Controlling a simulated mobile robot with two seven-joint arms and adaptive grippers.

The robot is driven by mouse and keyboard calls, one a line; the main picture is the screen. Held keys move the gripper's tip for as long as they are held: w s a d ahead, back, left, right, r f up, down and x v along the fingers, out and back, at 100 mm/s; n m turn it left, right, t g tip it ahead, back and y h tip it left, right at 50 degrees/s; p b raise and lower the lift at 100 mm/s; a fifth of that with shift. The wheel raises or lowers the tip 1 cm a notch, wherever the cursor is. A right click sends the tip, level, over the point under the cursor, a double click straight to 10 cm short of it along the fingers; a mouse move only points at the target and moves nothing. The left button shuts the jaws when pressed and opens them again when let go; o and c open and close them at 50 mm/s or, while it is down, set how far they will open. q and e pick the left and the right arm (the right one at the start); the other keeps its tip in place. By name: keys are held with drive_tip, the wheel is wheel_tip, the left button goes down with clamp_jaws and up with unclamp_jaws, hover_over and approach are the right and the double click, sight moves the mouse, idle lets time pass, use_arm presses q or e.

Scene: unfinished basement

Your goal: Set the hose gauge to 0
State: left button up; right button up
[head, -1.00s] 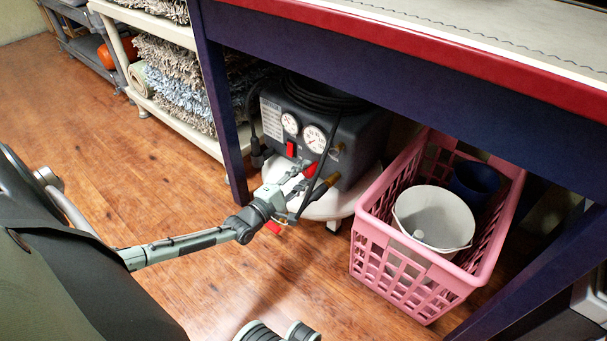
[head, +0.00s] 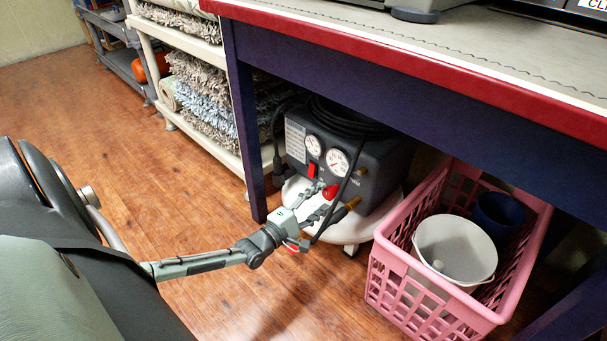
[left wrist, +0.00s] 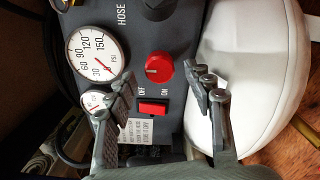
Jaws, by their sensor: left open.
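The compressor (head: 372,172) is a dark grey box on a white tank under the workbench. A smaller gauge (left wrist: 91,101), partly hidden by a finger, and a red OFF/ON switch (left wrist: 153,109) are lower. In the head view, my left gripper (head: 318,202) is at the compressor's front. It is open and empty, its fingers (left wrist: 163,78) on either side of the knob, seemingly not touching it. My right gripper is out of view.
A pink basket (head: 420,300) with a white bucket (head: 452,252) and a blue container (head: 497,214) stands right of the compressor. The bench leg (head: 243,130) is close left of it, the bench top (head: 480,45) above. The wood floor at left is clear.

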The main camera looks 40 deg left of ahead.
use_arm(q)
drive_tip(key=s, duration=1)
drive_tip(key=shift+a, duration=0.4)
